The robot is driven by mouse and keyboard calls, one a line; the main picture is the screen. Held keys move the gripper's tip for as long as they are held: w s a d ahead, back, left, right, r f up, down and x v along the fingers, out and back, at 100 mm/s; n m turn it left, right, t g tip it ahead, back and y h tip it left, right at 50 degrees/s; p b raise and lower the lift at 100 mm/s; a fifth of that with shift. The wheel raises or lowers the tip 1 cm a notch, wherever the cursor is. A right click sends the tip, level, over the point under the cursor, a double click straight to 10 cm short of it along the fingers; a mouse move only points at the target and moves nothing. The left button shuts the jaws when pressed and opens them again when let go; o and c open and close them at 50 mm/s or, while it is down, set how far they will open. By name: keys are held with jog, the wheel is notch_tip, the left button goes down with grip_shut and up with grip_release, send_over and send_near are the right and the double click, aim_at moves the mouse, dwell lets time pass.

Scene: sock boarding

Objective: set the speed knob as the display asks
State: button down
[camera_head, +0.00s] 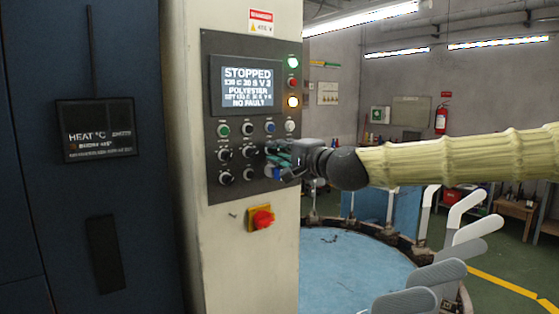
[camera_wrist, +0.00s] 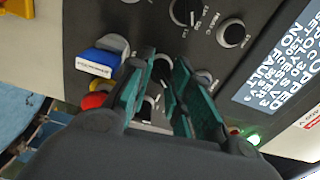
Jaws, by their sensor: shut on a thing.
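The display (camera_head: 247,86) on the dark control panel (camera_head: 214,133) reads STOPPED, POLYESTER and NO FAULT. Its settings lines are small; the upper seems to end in V 3, the lower is unclear. It also shows tilted in the wrist view (camera_wrist: 283,62). My gripper (camera_head: 277,158) reaches the right side of the panel. In the wrist view, its green-padded fingers (camera_wrist: 165,75) are shut on a black knob (camera_wrist: 161,66), one on each side. The fingers hide most of this knob, its pointer and its label.
Other black knobs (camera_head: 224,154) and small buttons sit close by. A blue block-like part (camera_wrist: 97,62) is just beside the fingers. A red emergency button (camera_head: 263,218) is lower on the column. Pale sock forms (camera_head: 465,207) stand around a blue round table (camera_head: 345,265) at right.

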jog(key=shift+m+b, duration=0.3)
jog(key=shift+m, duration=0.3)
jog(key=c, duration=1.3)
grip_release()
jog(key=shift+d, duration=0.1)
jog(key=v, duration=1.2)
